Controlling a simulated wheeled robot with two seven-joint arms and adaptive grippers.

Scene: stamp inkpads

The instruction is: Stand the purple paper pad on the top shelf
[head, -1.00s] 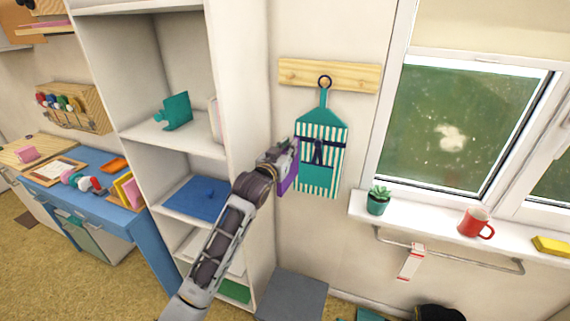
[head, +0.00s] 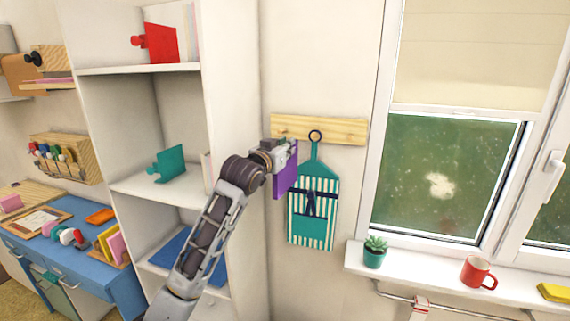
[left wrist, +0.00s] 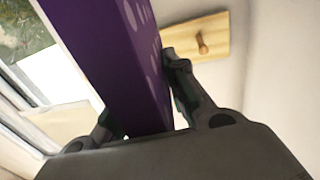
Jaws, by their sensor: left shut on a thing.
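The purple paper pad (head: 286,176) is held upright by my left gripper (head: 284,153), in front of the wall to the right of the shelf unit. In the left wrist view the purple pad (left wrist: 112,58) stands between the two fingers of my left gripper (left wrist: 146,112), which are shut on it. The top shelf (head: 120,70) shows at the upper left of the head view. A red bookend-like piece (head: 162,43) stands on it, with pale upright items (head: 186,28) beside it. My right gripper is not in view.
The shelf unit's right side panel (head: 238,120) stands between the pad and the shelves. A teal piece (head: 170,163) is on the shelf below. A windowsill with a plant (head: 375,252) and red mug (head: 477,271) is at right.

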